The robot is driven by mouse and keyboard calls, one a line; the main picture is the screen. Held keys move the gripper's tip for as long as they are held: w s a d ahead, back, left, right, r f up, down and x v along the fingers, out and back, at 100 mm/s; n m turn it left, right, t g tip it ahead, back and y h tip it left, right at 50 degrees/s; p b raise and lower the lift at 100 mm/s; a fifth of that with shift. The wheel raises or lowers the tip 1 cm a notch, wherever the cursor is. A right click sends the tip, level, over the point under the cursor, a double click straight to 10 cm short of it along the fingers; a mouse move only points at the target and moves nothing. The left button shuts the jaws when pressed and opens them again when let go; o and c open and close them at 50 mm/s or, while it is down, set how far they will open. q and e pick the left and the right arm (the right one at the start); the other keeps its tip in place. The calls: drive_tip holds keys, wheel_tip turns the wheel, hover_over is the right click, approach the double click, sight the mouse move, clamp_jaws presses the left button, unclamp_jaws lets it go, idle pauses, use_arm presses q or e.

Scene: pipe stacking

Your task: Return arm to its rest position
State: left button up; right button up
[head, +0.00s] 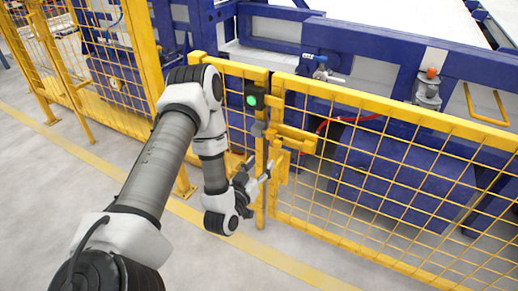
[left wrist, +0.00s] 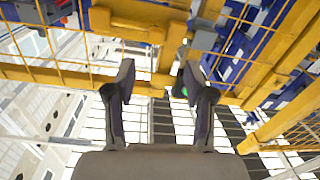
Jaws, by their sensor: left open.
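My left arm (head: 160,165) comes in from the lower left of the head view and bends down at its far end. My left gripper (head: 262,178) is beside the yellow fence post, near the latch. In the left wrist view the two dark fingers (left wrist: 158,80) stand apart with nothing between them. A yellow bar and a small green light lie beyond the fingertips there. I cannot tell whether the gripper touches the fence. My right gripper is in neither view.
A yellow mesh fence (head: 400,125) runs across the scene, with a yellow latch (head: 292,137) and a green-lit box (head: 254,98) on it. Blue machinery (head: 405,180) stands behind it. Grey floor (head: 215,265) with a yellow line is clear in front.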

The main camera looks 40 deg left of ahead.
use_arm(q)
drive_tip(key=shift+s+d, duration=0.1)
drive_tip(key=shift+s, duration=0.25)
drive_tip(key=s+d+f+m+g+h, duration=0.3)
drive_tip(key=d+f, duration=0.3)
drive_tip(key=d, duration=0.2)
drive_tip(key=s+d+f+m+g+h, duration=0.2)
drive_tip(key=s+d+f+g+h, duration=0.15)
drive_tip(key=d+f, duration=0.35)
drive_tip(key=s+d+f+g+y, duration=0.1)
drive_tip(key=s+f+g, duration=0.2)
drive_tip(key=s+g, duration=0.35)
drive_tip(key=s+d+f+g, duration=0.1)
drive_tip(key=s+f+g, duration=0.2)
drive_tip(key=s, duration=0.7)
wheel_tip(320, 180, up, 18)
drive_tip(key=s+g+p, duration=0.1)
drive_tip(key=p, duration=1.7)
drive_tip(key=shift+s+p, duration=0.25)
drive_tip(key=shift+p, duration=0.05)
